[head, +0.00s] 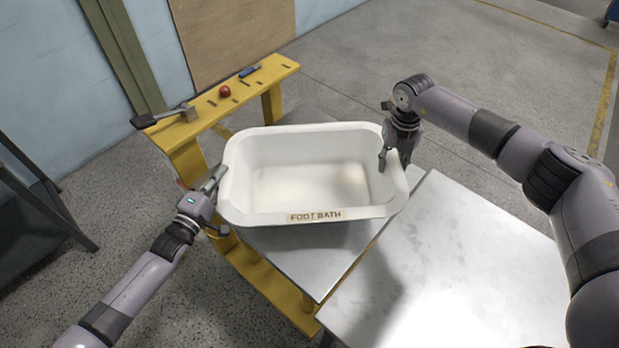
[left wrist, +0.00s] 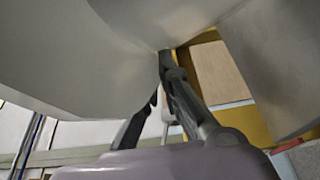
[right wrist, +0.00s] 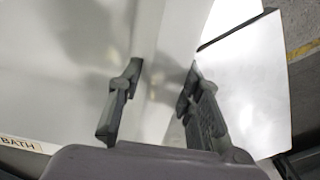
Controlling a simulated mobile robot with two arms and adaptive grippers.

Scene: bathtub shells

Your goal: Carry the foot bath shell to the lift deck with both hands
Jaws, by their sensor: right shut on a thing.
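The white foot bath shell (head: 310,213), labelled FOOT BATH, is upright over a grey-topped yellow stand (head: 300,262); I cannot tell whether it touches the top. My right gripper (head: 390,150) is shut on its right rim, one finger inside the wall and one outside; the right wrist view shows the wall between the fingers (right wrist: 160,90). My left gripper (head: 216,204) is at the shell's left rim, its fingers partly hidden by the shell in the left wrist view (left wrist: 160,85), so its grip is unclear. A bare pale metal deck (head: 460,270), likely the lift deck, is at lower right.
A yellow ledge (head: 195,122) behind and left of the shell bears a red ball (head: 225,91), a blue item (head: 250,70) and a hammer-like tool (head: 165,115). A dark metal rack (head: 40,215) stands at far left. Open floor lies behind and right.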

